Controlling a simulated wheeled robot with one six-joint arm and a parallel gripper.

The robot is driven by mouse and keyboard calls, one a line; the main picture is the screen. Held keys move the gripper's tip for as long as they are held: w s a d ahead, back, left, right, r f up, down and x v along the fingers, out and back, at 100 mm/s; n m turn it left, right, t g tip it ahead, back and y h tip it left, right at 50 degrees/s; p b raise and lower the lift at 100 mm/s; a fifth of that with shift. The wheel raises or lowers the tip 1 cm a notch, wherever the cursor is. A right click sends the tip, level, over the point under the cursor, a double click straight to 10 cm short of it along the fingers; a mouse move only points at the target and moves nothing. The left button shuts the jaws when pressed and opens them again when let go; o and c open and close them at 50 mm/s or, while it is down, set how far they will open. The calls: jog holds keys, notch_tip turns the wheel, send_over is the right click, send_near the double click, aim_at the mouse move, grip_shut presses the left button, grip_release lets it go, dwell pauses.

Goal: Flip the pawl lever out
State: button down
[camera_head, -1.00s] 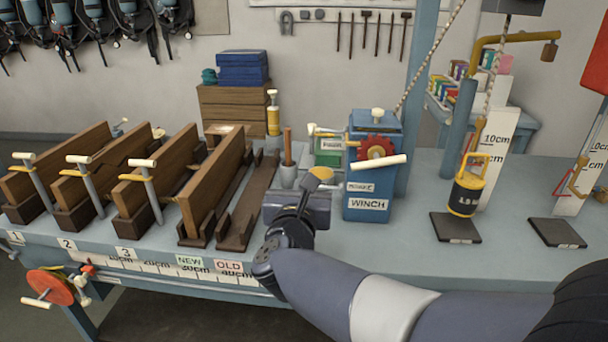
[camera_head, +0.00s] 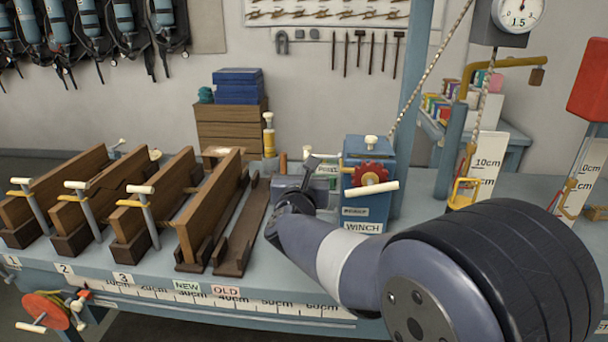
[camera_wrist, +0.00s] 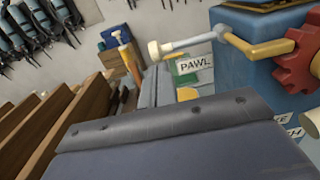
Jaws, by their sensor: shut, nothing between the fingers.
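The pawl lever is a grey rod with a white knob and a yellow arm (camera_wrist: 258,48). Its yellow end reaches the red toothed wheel (camera_wrist: 302,62) on the blue winch (camera_wrist: 245,85); I cannot tell if they touch. A green "PAWL" label (camera_wrist: 194,66) sits below the rod. In the head view the winch (camera_head: 366,210) stands right of my gripper (camera_head: 311,168), and the lever is partly hidden behind it. My gripper is shut and empty, at the winch's left side. In the wrist view its grey body fills the lower middle, below and left of the lever.
A white crank handle (camera_head: 371,188) sticks out from the winch front. Wooden plank stands (camera_head: 210,215) fill the bench to the left. A blue post (camera_head: 408,120) and rope rise behind the winch. My forearm covers the bench's right front.

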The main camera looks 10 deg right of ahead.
jog(key=shift+a+r+m+b, duration=0.1)
jog(key=shift+r+m+b, duration=0.5)
jog(key=shift+b, duration=0.55)
jog(key=m+b, duration=0.1)
jog(key=b, duration=0.1)
jog(key=r+m+b, duration=0.1)
jog(key=m+b, duration=0.1)
jog(key=shift+r, duration=0.3)
jog(key=r+m+b, duration=0.1)
jog(key=m, duration=0.1)
jog(key=d+r+m+b, duration=0.1)
jog(key=r+m, duration=0.1)
jog(key=d+r+m+b, duration=0.1)
jog(key=m, duration=0.1)
jog(key=shift+s+r, duration=0.25)
jog(key=shift+s, duration=0.05)
jog(key=shift+f, duration=0.1)
